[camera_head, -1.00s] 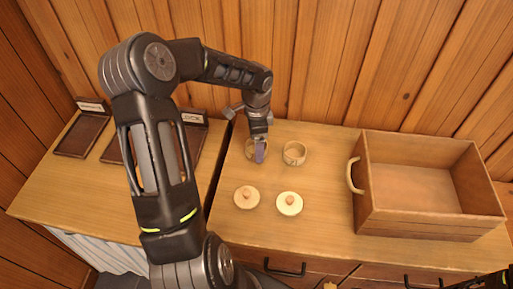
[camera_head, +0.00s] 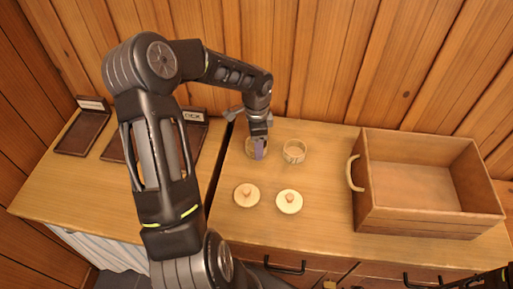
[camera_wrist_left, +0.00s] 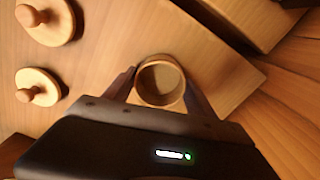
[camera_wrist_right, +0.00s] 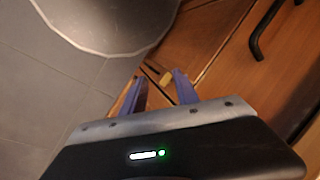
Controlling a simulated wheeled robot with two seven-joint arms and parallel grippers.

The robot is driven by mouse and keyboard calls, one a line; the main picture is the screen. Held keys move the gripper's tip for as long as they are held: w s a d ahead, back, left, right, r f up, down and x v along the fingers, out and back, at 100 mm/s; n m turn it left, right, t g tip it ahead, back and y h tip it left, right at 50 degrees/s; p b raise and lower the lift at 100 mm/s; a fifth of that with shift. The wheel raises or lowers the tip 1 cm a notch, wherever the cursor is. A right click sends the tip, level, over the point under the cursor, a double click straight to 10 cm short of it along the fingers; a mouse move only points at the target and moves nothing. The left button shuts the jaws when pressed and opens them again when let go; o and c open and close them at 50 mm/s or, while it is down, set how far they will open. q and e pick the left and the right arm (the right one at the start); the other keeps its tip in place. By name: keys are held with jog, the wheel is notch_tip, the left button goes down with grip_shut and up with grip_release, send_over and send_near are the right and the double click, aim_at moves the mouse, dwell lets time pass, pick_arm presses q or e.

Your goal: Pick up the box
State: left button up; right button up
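Two small round pale-wood boxes without lids stand on the right cabinet top: the left box (camera_head: 249,150) and the right box (camera_head: 294,152). In the head view, my left gripper (camera_head: 259,153) points down at the left box and partly hides it. In the left wrist view, this box (camera_wrist_left: 160,82) stands upright between the spread fingers; contact is hard to tell. Two knobbed lids lie in front, the left lid (camera_head: 246,196) and the right lid (camera_head: 289,202). My right gripper (camera_wrist_right: 160,85) is open and empty, low by the cabinet front.
A large open wooden crate (camera_head: 415,222) with a rope handle stands on the right. Dark labelled trays (camera_head: 82,133) lie on the left cabinet, across a narrow gap. A plank wall stands behind. Drawer handles (camera_head: 285,268) line the front.

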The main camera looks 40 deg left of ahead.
pick_arm(q)
jog(key=c, duration=0.9)
notch_tip(320, 180, up, 10)
jog(key=shift+b, duration=0.75)
